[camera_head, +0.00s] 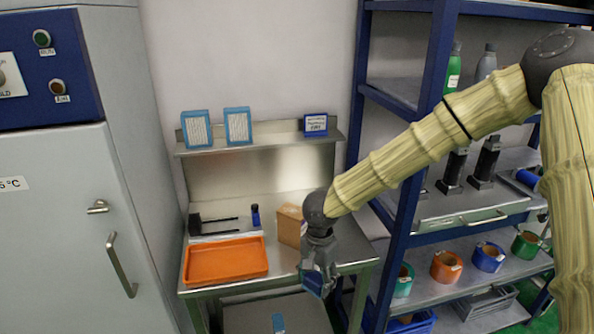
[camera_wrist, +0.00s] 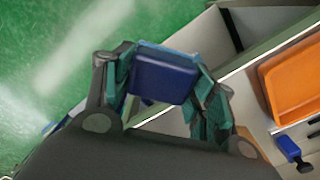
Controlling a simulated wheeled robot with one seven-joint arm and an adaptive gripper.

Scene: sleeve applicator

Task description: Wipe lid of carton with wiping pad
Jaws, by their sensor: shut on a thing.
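My gripper (camera_head: 318,272) is shut on a blue wiping pad (camera_wrist: 164,80), which sits between both fingers in the wrist view. In the head view the pad (camera_head: 312,284) shows as a small blue patch at the fingertips, in front of the bench's right front edge. A tan carton (camera_head: 290,225) stands upright on the steel bench, just behind and left of my gripper. My wrist partly covers its right side. The pad is apart from the carton. In the wrist view the carton is mostly hidden, with perhaps a brown bit at the lower right.
An orange tray (camera_head: 226,261) lies on the bench (camera_head: 330,258) left of the carton. A blue-framed rack (camera_head: 428,90) with tape rolls stands at right, a grey cabinet (camera_head: 70,220) at left.

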